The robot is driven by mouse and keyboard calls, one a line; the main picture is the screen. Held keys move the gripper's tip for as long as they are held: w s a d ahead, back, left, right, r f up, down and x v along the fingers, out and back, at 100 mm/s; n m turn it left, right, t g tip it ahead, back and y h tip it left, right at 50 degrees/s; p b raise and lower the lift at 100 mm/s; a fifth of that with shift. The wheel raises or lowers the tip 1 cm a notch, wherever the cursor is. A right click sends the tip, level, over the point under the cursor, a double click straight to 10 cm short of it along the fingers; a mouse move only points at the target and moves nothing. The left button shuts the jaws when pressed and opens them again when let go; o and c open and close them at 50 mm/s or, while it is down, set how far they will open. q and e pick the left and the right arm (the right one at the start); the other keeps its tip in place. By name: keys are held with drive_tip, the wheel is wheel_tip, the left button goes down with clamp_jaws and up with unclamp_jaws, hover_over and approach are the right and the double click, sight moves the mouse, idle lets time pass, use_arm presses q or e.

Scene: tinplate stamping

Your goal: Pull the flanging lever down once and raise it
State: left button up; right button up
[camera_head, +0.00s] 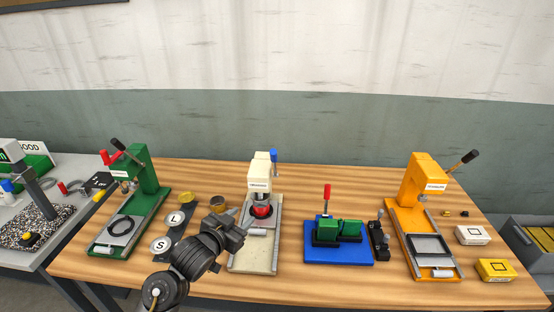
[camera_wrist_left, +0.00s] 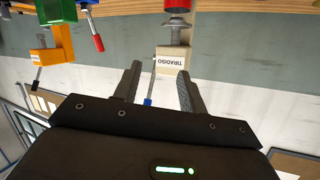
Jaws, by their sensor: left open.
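A cream press (camera_head: 259,184) stands at the middle of the table, with a blue-handled lever (camera_head: 274,156) upright at its right side. I cannot read its label surely, so I cannot tell whether this is the flanging lever. A red piece (camera_head: 262,210) sits under its head. My left gripper (camera_head: 234,226) is open and empty, in front and left of the press, lower than the lever handle. In the left wrist view, upside down, the blue handle tip (camera_wrist_left: 148,102) shows between the open fingers (camera_wrist_left: 158,74) but lies beyond them. My right gripper is out of view.
A green press (camera_head: 146,172) with a black lever stands left, an orange press (camera_head: 424,182) right. A blue base (camera_head: 338,255) with green blocks and a red-handled lever is right of the cream press. Round S and L pads (camera_head: 175,219) lie left of it.

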sight(271, 156)
use_arm(q)
drive_tip(key=w+d+r+m+t+h, duration=0.1)
drive_tip(key=w+d+r+h, duration=0.15)
drive_tip(key=r, duration=0.35)
drive_tip(key=w+d+r+m+t+h, duration=0.1)
drive_tip(key=w+d+r+m, duration=0.15)
drive_tip(key=r, duration=0.45)
drive_tip(key=shift+n, duration=0.35)
drive_tip(key=p+x, duration=0.1)
drive_tip(key=x, duration=0.2)
drive_tip(key=p+x, duration=0.1)
drive_tip(key=x, duration=0.2)
drive_tip(key=a+p+x, duration=0.1)
drive_tip(key=x, duration=0.2)
drive_tip(key=shift+w+f, duration=0.1)
drive_tip(key=shift+w, duration=0.3)
drive_tip(key=shift+x, duration=0.9)
drive_tip(key=shift+f, duration=0.15)
drive_tip(key=shift+c, duration=0.7)
clamp_jaws()
